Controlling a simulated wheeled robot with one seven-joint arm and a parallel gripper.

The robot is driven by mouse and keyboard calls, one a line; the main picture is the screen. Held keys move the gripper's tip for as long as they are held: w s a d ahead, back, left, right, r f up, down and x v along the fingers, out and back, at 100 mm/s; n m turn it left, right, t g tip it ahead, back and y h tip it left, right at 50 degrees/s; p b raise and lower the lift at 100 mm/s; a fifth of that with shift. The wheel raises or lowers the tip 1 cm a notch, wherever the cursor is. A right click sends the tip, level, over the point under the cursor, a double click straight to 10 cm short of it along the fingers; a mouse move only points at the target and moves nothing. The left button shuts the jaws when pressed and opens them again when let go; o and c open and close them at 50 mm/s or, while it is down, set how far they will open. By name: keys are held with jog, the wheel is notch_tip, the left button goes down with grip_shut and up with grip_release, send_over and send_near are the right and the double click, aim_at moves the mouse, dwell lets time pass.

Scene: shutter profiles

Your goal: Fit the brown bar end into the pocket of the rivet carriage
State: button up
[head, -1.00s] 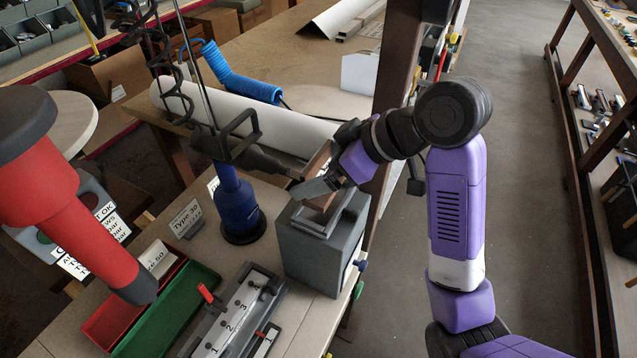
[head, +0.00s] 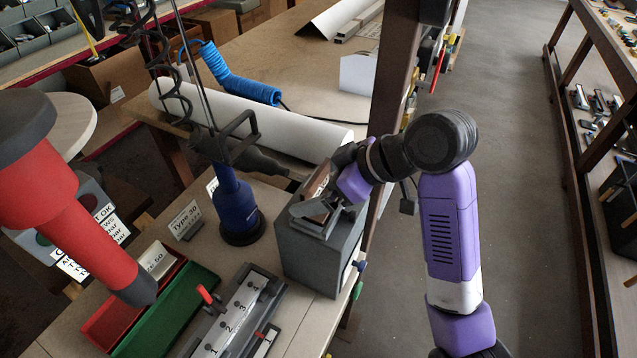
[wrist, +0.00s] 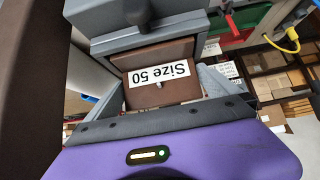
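The brown bar end (head: 316,181) is between the grey fingers of my gripper (head: 322,205), over the top of a grey box-shaped fixture (head: 322,252). I take this fixture to be the rivet carriage; no label confirms it. In the wrist view the bar end (wrist: 160,88) shows a "Size 50" label, upside down. The gripper's fingers (wrist: 165,90) close on its two sides. The grey body (wrist: 150,40) of the carriage, with a dark knob, lies just beyond it. The bar end's lower part and the pocket are hidden, so I cannot tell how deep it sits.
A blue hanging tool (head: 236,208) stands left of the carriage. A numbered jig (head: 240,310) with red levers lies in front. Red (head: 112,310) and green (head: 165,315) trays are further left. A red-and-black tool (head: 75,215) overhangs at left. The floor is clear at right.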

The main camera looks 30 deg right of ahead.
jog(key=shift+r, duration=0.2)
jog(key=p+v, duration=0.4)
jog(key=v, duration=0.8)
jog(key=shift+s+d+f, duration=0.1)
jog(key=shift+f, duration=0.05)
